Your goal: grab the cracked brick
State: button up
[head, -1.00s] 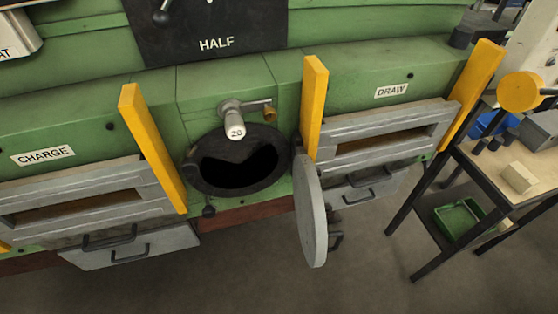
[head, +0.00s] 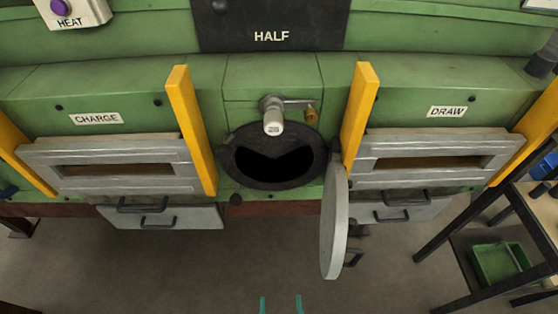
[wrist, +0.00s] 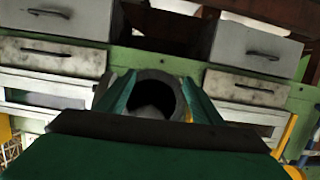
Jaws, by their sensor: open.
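My gripper shows at the bottom of the head view (head: 281,304) as two teal fingertips, apart and empty. In the wrist view its fingers (wrist: 159,98) stand open on either side of the round port. The port (head: 274,182) is a dark ring in the middle of the green furnace; it also shows in the wrist view (wrist: 157,80). A greyish shape (wrist: 150,111) shows inside it in the wrist view; I cannot tell what it is. In the head view the inside is mostly black. No cracked brick can be clearly made out.
A round grey door (head: 334,222) hangs open just right of the port. Yellow posts (head: 190,130) flank the charge and draw doors. Grey drawers (head: 163,217) stick out below. A bench with a green tray (head: 500,262) stands at the right. The floor before the furnace is clear.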

jog(key=w+r+x, duration=0.1)
jog(key=r+x, duration=0.1)
jog(key=x, duration=0.7)
jog(key=g, duration=0.1)
send_near(273, 169)
jog(key=shift+m, duration=0.3)
jog(key=x, duration=0.4)
jog(key=shift+w+f, duration=0.15)
jog(key=shift+w, duration=0.15)
jog(key=x, duration=0.4)
jog(key=shift+w+d, duration=0.1)
jog(key=shift+w, duration=0.15)
jog(key=shift+w+f, duration=0.3)
jog(key=shift+w, duration=0.2)
jog(key=x, duration=0.3)
jog(key=shift+w+d, duration=0.25)
jog(key=shift+w, duration=0.1)
jog(key=shift+w+a+f, duration=0.1)
jog(key=shift+w+f, duration=0.15)
jog(key=shift+w, duration=0.35)
jog(key=shift+c, duration=0.6)
